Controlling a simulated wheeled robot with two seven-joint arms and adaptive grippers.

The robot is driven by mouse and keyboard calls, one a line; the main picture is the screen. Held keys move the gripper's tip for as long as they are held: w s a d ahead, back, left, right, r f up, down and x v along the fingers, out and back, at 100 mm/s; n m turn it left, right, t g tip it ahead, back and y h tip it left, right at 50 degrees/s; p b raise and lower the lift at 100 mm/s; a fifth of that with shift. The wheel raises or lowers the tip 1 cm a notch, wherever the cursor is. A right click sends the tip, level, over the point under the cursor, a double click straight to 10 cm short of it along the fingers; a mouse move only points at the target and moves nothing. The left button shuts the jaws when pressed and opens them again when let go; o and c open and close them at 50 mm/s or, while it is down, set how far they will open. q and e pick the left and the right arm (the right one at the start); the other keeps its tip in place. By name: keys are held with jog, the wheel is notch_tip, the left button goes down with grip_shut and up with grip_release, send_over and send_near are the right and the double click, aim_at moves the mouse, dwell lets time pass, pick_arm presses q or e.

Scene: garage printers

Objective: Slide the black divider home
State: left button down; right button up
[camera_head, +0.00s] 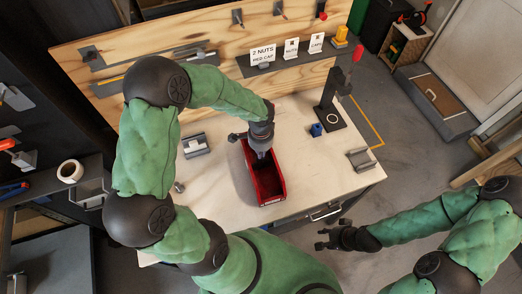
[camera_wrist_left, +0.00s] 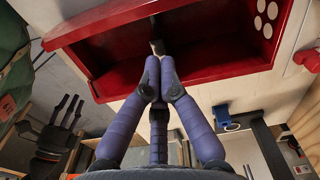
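The red bin (camera_head: 281,192) stands on the workbench, its inside dark in the head view. My left gripper (camera_head: 261,153) reaches down over the bin's far end. In the left wrist view, the red bin (camera_wrist_left: 215,72) fills the upper part. The left fingers (camera_wrist_left: 159,62) are closed together at the tips there. A narrow dark piece, seemingly the black divider (camera_wrist_left: 154,27), shows at the fingertips inside the bin, mostly hidden; whether it is fully seated cannot be told. My right gripper (camera_head: 325,238) is empty, fingers apart, off the bench's front edge.
A dark stand (camera_head: 332,112), a blue block (camera_head: 316,130) and a grey metal holder (camera_head: 360,159) are right of the bin. Another grey holder (camera_head: 195,146) is to its left. The front of the workbench (camera_head: 225,212) is mostly clear.

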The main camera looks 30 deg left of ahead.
pick_arm(q)
jog(key=shift+f, duration=0.6)
jog(key=shift+f+b, duration=0.35)
jog(key=shift+b, duration=0.2)
jog(key=shift+s+d+f, duration=0.1)
jog(key=shift+r+p, duration=0.65)
jog(key=shift+r, duration=0.25)
jog(key=shift+r+p, duration=0.45)
jog(key=shift+r, duration=0.7)
notch_tip(320, 180, up, 11)
